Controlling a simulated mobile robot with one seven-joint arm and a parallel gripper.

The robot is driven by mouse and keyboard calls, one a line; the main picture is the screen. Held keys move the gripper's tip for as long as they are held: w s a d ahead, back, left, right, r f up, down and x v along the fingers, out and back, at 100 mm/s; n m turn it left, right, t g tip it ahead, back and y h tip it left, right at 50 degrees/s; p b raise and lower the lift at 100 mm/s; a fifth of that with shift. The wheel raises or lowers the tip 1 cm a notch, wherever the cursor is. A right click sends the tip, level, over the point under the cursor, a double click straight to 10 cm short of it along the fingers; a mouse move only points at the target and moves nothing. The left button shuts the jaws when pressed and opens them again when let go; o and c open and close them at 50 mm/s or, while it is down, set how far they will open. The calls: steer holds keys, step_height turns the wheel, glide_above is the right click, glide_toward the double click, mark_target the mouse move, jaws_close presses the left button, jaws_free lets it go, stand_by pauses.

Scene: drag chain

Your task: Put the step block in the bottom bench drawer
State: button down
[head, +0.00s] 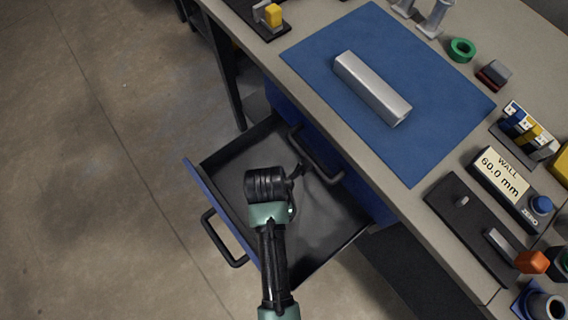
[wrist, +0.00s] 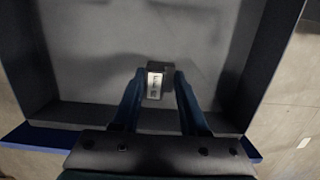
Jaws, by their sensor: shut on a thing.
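The step block (wrist: 155,82) is a small grey metal piece with a pale marked face. It sits between the fingertips of my gripper (wrist: 154,88), which is shut on it. In the head view my gripper (head: 295,183) is over the open bottom bench drawer (head: 225,165), and I cannot make out the block there. The drawer has a dark grey inside and a blue front, and it looks empty. The wrist view shows its floor (wrist: 100,45) beyond the block. I cannot tell how far the block is above the floor.
A shut drawer with a black handle (head: 314,158) is above the open one, under the bench edge. The bench carries a blue mat (head: 320,50) with a grey metal bar (head: 372,88), a wall gauge display (head: 503,175) and several small tools. Open concrete floor is at left.

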steer(key=shift+f+b, duration=0.55)
steer(key=shift+f, duration=2.15)
steer(key=shift+f, duration=0.15)
steer(key=shift+c, duration=2.2)
jaws_free()
